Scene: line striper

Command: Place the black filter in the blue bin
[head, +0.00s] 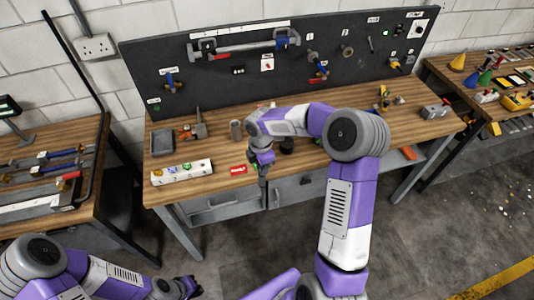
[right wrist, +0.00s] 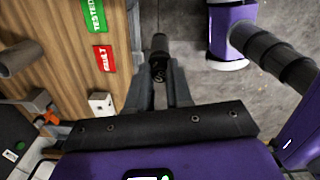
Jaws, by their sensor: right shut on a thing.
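My right gripper (head: 263,182) is low at the front edge of the wooden workbench (head: 215,158). In the right wrist view its fingers (right wrist: 160,85) are shut on a small dark cylinder, which looks like the black filter (right wrist: 159,48). The filter is held past the bench edge, with grey floor behind it. In the head view the filter is too small and dark to make out clearly. My left gripper (head: 188,287) is at the bottom left, away from the bench; its jaws are unclear. I see no clearly blue bin in either view.
A red label (head: 238,170) and a green label lie near the bench front. A grey tray (head: 162,142), a white box (head: 181,172) and a grey cylinder (head: 236,130) stand to the left. A black tool board (head: 250,75) rises behind. Other benches flank this one.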

